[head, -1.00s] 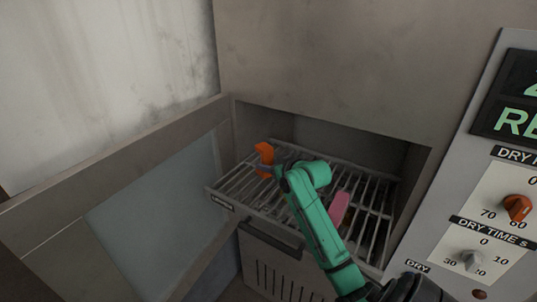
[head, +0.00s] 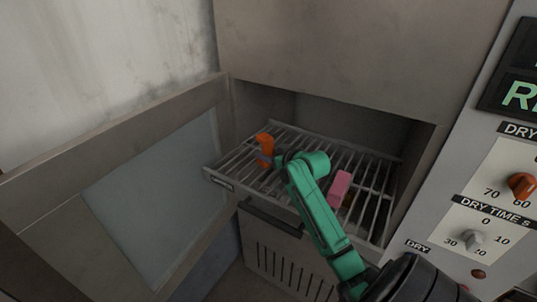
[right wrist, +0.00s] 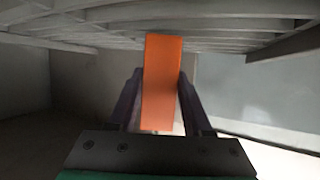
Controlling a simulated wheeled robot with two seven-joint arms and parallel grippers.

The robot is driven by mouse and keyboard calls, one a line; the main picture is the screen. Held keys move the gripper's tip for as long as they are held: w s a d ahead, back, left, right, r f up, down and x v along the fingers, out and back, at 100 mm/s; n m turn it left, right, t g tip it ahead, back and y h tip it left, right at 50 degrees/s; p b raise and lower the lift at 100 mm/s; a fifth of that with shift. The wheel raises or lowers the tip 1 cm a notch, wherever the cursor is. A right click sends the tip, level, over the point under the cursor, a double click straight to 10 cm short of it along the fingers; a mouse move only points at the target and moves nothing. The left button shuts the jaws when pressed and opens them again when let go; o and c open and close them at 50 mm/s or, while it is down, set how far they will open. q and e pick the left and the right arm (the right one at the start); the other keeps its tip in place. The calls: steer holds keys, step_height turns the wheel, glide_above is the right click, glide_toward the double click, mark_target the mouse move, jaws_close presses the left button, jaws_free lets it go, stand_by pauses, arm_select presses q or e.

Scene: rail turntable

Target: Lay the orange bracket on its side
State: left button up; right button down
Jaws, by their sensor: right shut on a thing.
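The orange bracket (head: 265,141) is at the left end of the wire rack (head: 217,178) in the head view, looking narrow with its long side roughly upright. My right gripper (head: 264,158) reaches it from the right and is shut on it, with a purple finger across its lower middle. In the right wrist view the bracket (right wrist: 162,85) stands between the two fingers of the gripper (right wrist: 160,105), its broad face showing. I cannot tell whether its lower end touches the rack. My left gripper is not in view.
A pink block (head: 340,187) lies on the rack right of my forearm. The rack sticks out of an open chamber (head: 330,125). The open glass door (head: 155,195) stands at left, and a control panel (head: 490,215) with knobs at right. The rack's front left is clear.

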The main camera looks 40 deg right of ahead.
steer(key=shift+f, duration=0.3)
steer(key=shift+c, duration=1.2)
jaws_free()
steer(key=shift+s+b, duration=0.25)
steer(key=shift+b, duration=0.05)
steer(key=b+v, duration=0.4)
steer(key=v, duration=1)
steer(key=shift+r, duration=0.1)
